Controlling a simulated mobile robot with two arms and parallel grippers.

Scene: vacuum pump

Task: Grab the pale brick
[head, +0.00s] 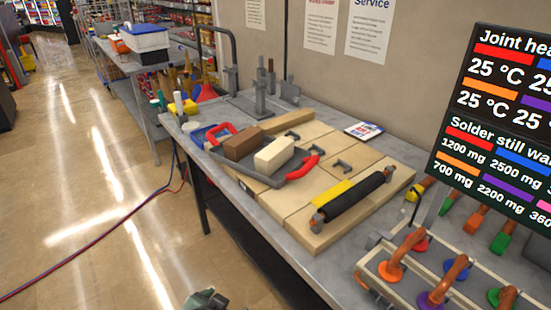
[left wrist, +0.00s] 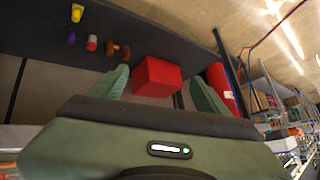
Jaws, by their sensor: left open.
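A dark grey tool or tray with red handles lies around and under the two bricks. Part of my left gripper (head: 205,299) shows at the bottom edge of the head view, well below and in front of the bench. In the left wrist view my left gripper (left wrist: 158,73) has its green fingers apart. The pale brick is not seen there. My right gripper is not in view.
A black roller (head: 352,197) and a yellow strip lie on the boards (head: 290,215). A rack with coloured pipe pieces (head: 440,270) stands at the right. The left wrist view shows a red box (left wrist: 157,77) beyond the fingers. Open floor (head: 90,220) lies left of the bench.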

